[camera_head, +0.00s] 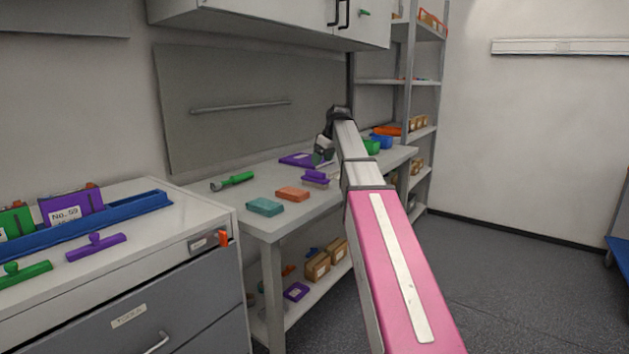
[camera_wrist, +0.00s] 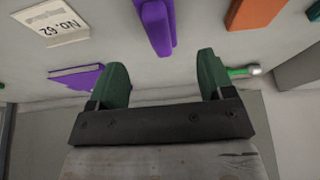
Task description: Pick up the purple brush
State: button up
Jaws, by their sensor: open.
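The purple brush (camera_head: 315,177) lies on the workbench, below and slightly left of my gripper (camera_head: 323,150) in the head view. In the wrist view the long purple brush (camera_wrist: 155,25) shows at the top, in line with the gap between my fingers and beyond their tips. My gripper (camera_wrist: 163,72) is open, with two dark green fingers and nothing between them. The brush appears apart from both fingers. Its upper end is cut off by the wrist view's edge.
A drawer cabinet (camera_head: 150,251) stands at left.

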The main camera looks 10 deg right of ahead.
aim_at(314, 177)
jog(key=x, duration=0.4)
jog(key=shift+f, duration=0.15)
jog(key=shift+w+x, duration=0.1)
jog(key=shift+x, duration=1.2)
jog(key=shift+w+x, duration=0.15)
jog(key=shift+x, duration=1.2)
jog(key=shift+a, duration=0.2)
jog(key=c, duration=1)
